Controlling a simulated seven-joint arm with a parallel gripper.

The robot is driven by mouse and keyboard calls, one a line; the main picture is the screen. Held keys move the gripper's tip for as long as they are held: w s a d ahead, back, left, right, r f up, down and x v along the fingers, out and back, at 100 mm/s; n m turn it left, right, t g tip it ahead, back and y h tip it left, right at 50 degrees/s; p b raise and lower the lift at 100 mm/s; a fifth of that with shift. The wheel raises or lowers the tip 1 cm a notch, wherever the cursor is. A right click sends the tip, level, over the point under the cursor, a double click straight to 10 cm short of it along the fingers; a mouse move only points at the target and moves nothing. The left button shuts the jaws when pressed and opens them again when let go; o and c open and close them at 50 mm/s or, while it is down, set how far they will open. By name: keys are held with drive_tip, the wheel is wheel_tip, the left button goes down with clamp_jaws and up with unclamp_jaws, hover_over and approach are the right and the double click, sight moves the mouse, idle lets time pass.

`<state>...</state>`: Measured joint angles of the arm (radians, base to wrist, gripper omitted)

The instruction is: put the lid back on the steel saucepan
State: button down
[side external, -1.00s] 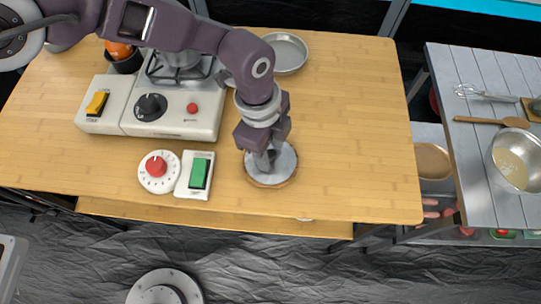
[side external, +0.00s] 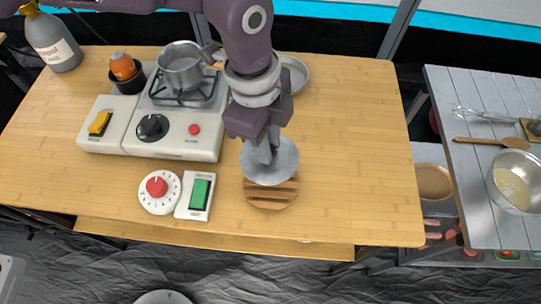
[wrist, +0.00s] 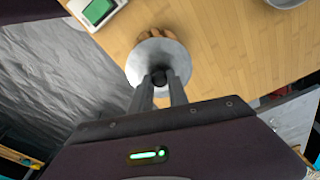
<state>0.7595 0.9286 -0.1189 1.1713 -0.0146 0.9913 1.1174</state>
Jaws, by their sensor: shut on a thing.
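The steel saucepan (side external: 182,68) stands uncovered on the stove's burner grate at the back left of the table. Its handle points right, toward my arm. The round grey lid (side external: 284,163) is held by its knob in my gripper (side external: 264,154), above the wooden trivet (side external: 271,198). In the wrist view the lid (wrist: 146,56) hangs flat below the fingers, and my gripper (wrist: 160,80) is shut on its dark knob. The trivet shows partly behind the lid's edge.
The stove (side external: 153,133) has a yellow switch and a black knob. An orange egg-like thing (side external: 122,66) sits in a black cup beside the saucepan. A red-knobbed timer (side external: 159,191) and a green switch (side external: 199,194) lie in front. A metal pan (side external: 297,72) lies behind my arm. The table's right side is clear.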

drive_tip(key=w+a+r+n+t, duration=0.15)
drive_tip(key=w+a+n, duration=0.4)
drive_tip(key=a, duration=0.85)
drive_tip(key=w+a+r+n+y, duration=0.1)
drive_tip(key=w+a+r+n, duration=0.2)
drive_tip(key=a+n, duration=0.8)
drive_tip(key=w+a+r+n+t, duration=0.15)
drive_tip(key=w+a+n, duration=0.35)
drive_tip(key=a, duration=1.1)
drive_tip(key=w+d+r+m+g, duration=0.15)
drive_tip(key=w+d+r, duration=0.3)
drive_tip(key=w, duration=0.45)
drive_tip(key=w+d+m, duration=0.1)
drive_tip(key=d+m, duration=0.5)
drive_tip(key=d, duration=0.8)
drive_tip(key=shift+w+a+f, duration=0.1)
drive_tip(key=shift+a+f, duration=0.05)
drive_tip(key=shift+f, duration=1.35)
drive_tip(key=shift+w+a+f, duration=0.1)
drive_tip(key=shift+f, duration=1.35)
drive_tip(key=shift+f, duration=0.15)
